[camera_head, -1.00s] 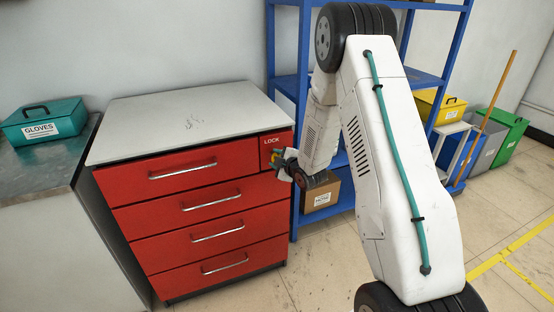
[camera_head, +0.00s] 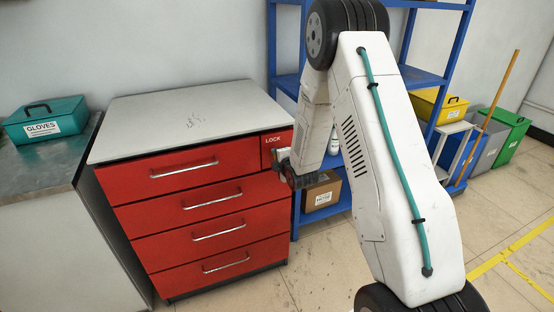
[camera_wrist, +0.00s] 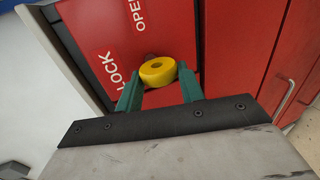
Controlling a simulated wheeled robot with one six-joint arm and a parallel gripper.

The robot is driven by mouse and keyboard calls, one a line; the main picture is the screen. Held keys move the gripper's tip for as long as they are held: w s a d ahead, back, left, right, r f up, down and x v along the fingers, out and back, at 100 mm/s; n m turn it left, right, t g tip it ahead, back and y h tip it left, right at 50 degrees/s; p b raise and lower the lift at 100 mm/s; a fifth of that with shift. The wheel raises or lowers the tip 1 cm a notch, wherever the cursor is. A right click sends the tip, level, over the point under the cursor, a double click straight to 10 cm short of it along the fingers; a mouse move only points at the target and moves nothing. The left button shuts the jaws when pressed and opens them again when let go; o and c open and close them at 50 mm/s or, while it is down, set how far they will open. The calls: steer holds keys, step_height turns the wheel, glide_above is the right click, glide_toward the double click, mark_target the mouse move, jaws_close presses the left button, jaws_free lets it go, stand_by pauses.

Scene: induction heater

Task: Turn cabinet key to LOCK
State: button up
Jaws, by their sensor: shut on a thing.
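The red tool cabinet (camera_head: 215,218) stands left of centre in the head view. A small panel at its upper right corner carries the word LOCK (camera_head: 272,140). In the wrist view the labels LOCK and OPEN run steeply up the red panel (camera_wrist: 108,45). The yellow key (camera_wrist: 157,71) is at the panel, with its round head between my green fingers. My gripper (camera_wrist: 160,76) is shut on the key, tilted relative to the panel's lettering. In the head view my gripper (camera_head: 279,156) is at the lock panel and hides the key.
A blue shelf rack (camera_head: 289,85) with a cardboard box (camera_head: 322,192) stands close right of the cabinet. A teal GLOVES box (camera_head: 44,120) is on a bench at the left. Several bins stand at the far right. The cabinet's white top (camera_head: 190,115) is clear.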

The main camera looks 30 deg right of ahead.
steer(key=o, duration=1)
steer(key=d+v, duration=0.1)
steer(key=v, duration=0.6)
steer(key=shift+s+a, duration=0.4)
steer(key=shift+a, duration=0.1)
